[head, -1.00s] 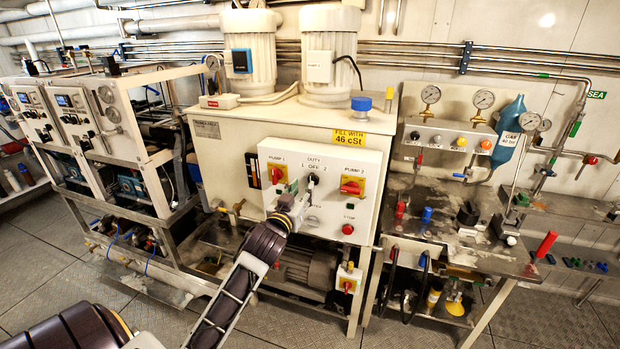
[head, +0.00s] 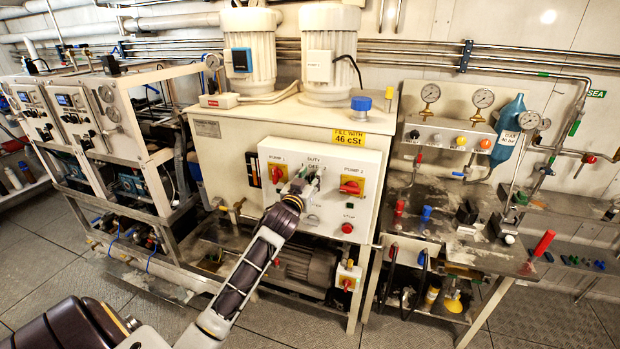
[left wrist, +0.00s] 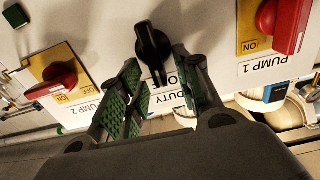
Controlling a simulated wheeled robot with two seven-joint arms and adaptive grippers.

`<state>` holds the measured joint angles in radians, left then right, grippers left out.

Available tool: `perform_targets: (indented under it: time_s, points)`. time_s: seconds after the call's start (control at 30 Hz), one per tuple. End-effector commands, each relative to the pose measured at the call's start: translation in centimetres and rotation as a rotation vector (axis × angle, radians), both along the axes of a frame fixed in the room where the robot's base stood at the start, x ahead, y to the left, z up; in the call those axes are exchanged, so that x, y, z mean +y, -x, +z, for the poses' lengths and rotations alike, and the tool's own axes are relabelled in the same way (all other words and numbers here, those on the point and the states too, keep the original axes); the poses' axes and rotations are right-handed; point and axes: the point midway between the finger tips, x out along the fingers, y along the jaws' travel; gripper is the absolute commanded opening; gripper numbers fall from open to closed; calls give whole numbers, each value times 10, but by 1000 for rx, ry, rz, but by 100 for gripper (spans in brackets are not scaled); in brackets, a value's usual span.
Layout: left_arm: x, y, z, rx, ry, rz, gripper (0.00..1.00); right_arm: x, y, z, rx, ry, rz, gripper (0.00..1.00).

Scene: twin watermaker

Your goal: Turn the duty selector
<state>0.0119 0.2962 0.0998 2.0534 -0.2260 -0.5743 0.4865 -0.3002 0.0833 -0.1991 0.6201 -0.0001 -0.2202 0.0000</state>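The duty selector is a black pointer knob (left wrist: 152,48) on the white panel, upside down in the left wrist view by the "DUTY" label. In the head view my left gripper (head: 308,182) is at the panel and mostly covers the knob. In the left wrist view my left gripper (left wrist: 157,75) is open, its green-padded fingers on either side of the knob's lower end. A gap shows between knob and pads, so it is not gripped. My right gripper is in no view.
The red pump 1 switch (head: 277,174) and red pump 2 switch (head: 352,185) flank the selector on yellow plates. Below are a red button (head: 347,229) and the panel's lower part. A cluttered steel bench (head: 470,245) stands to the right.

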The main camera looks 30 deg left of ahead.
Motion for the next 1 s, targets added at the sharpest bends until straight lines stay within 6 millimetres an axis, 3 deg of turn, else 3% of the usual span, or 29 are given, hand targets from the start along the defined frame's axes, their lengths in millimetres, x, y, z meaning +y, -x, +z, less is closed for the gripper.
perform_targets:
  time_s: [0.33, 0.6, 1.0]
  points:
    - [0, -1, 0, 0, 0, 0, 33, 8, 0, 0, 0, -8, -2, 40]
    - [0, -1, 0, 0, 0, 0, 0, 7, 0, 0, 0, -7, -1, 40]
    - [1, -1, 0, -5, 22, 0, 0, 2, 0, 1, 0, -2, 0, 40]
